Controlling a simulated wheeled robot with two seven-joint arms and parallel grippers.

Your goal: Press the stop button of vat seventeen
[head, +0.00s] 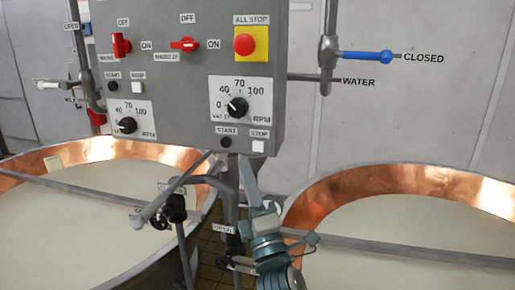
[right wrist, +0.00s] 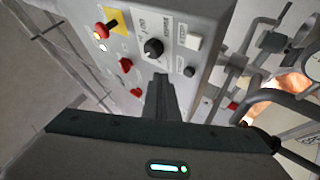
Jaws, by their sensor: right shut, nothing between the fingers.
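The control panel (head: 180,75) carries a right-hand dial (head: 238,107) whose small label seems to read vat 17. Below that dial are a dark START button (head: 226,142) and a white square STOP button (head: 258,147). In the right wrist view the STOP button (right wrist: 193,42) is up and right of the fingers, with the START button (right wrist: 189,71) below it. My right gripper (head: 245,162) is shut and empty, its tip just below and left of the STOP button in the head view, not over it. My left gripper is not in view.
A red ALL STOP button (head: 244,43) and red rotary switches (head: 185,45) are higher on the panel. Copper vats stand at left (head: 105,148) and right (head: 390,180). A grey lever (head: 170,190) and pipes lie left of my gripper. A blue-handled valve (head: 365,57) is at right.

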